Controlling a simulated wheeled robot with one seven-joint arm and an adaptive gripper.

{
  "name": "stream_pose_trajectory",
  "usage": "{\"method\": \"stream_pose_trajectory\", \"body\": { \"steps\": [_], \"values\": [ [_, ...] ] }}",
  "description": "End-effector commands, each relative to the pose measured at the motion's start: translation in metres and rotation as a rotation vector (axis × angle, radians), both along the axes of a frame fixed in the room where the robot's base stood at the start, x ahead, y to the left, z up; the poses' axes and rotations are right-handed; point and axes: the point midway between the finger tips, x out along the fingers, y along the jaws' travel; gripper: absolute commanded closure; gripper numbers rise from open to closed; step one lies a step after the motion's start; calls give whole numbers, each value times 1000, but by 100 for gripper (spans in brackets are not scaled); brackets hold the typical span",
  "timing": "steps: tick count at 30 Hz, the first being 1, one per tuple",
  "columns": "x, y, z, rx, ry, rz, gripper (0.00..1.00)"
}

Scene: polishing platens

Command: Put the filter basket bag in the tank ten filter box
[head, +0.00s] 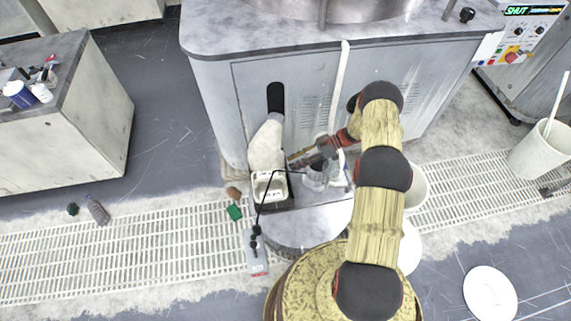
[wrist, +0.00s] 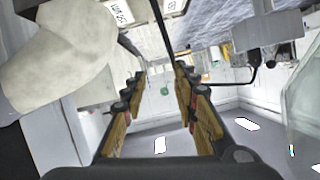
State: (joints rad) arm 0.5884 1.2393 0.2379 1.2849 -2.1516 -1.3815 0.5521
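A whitish cloth bag (head: 266,145), which looks like the filter basket bag, hangs at the dark slot in the machine's front. It fills the upper left of the wrist view (wrist: 65,55). A small cream open box (head: 269,187) sits just below the bag's lower end; I cannot tell whether they touch. No tank number is readable on it. My gripper (head: 292,163) is beside the bag, to its right, close to the box. In the wrist view my gripper (wrist: 159,72) has its two fingers apart with nothing held between them, and the bag is outside them.
The machine cabinet (head: 345,90) stands behind. A pale hose (head: 340,85) runs down its front. A thin black rod (head: 263,200) stands by the box. A green item (head: 234,212) and a grey bottle (head: 97,211) lie on the floor grating. A white bucket (head: 541,150) stands at right.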

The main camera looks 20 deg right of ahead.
Motion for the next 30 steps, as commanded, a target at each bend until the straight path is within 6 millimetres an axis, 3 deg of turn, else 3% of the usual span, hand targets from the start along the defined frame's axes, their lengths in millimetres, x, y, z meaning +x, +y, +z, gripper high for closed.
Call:
{"method": "stream_pose_trajectory", "body": {
  "steps": [5,8,11,15,21,26,30],
  "values": [
    [5,-9,8,-11,-10,-10,71],
    [26,-11,22,-50,-46,-43,71],
    [61,-15,49,-120,-107,-109,71],
    [118,-22,103,-240,-208,-233,71],
    [180,-35,190,-395,-325,-423,71],
    [209,-44,265,-502,-393,-577,71],
    [217,-51,329,-581,-427,-715,71]
  ]
}}
